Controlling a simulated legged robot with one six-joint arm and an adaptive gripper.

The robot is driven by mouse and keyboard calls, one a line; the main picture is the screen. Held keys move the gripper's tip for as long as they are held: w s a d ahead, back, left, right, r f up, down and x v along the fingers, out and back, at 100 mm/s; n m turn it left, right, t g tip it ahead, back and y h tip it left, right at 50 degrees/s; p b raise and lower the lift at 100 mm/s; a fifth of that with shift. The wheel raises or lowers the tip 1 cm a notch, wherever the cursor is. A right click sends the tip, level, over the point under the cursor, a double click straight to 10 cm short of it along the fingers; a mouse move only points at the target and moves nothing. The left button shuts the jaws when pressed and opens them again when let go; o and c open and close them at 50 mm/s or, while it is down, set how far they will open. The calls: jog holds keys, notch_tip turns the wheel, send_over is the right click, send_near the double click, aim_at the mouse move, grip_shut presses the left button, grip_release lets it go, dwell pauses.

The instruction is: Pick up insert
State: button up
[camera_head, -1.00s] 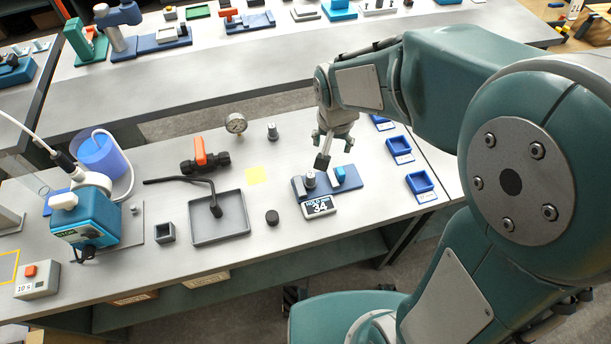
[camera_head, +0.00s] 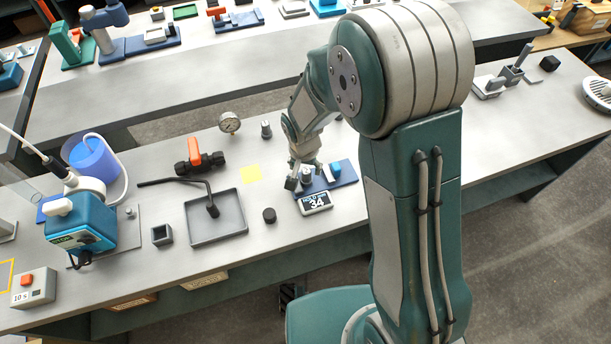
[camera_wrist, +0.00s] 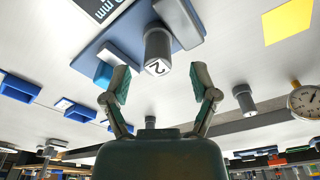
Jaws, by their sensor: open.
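A grey cylindrical insert (camera_wrist: 158,46) with a white end face marked "2" stands at the blue base plate (camera_wrist: 122,38) in the wrist view. In the head view the base plate (camera_head: 346,174) lies behind a small display reading 34 (camera_head: 315,201). My gripper (camera_head: 305,174) is just above the insert and partly hides it there. In the wrist view my open gripper (camera_wrist: 161,82) has one finger to each side of the insert's end, with clear gaps. Nothing is held. A bright blue block (camera_wrist: 103,73) sits on the base plate close to one finger.
A second grey cylinder (camera_head: 266,129) and a gauge (camera_head: 230,122) stand behind. A black cap (camera_head: 269,215), grey tray (camera_head: 216,218) and orange-handled valve (camera_head: 199,157) lie left. A yellow square (camera_head: 251,174) marks clear bench. My arm hides bench to the right.

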notch_tip(320, 180, down, 2)
jog(key=shift+w+d+f, duration=0.1)
jog(key=shift+w, duration=0.05)
jog(key=shift+d, duration=0.1)
grip_shut()
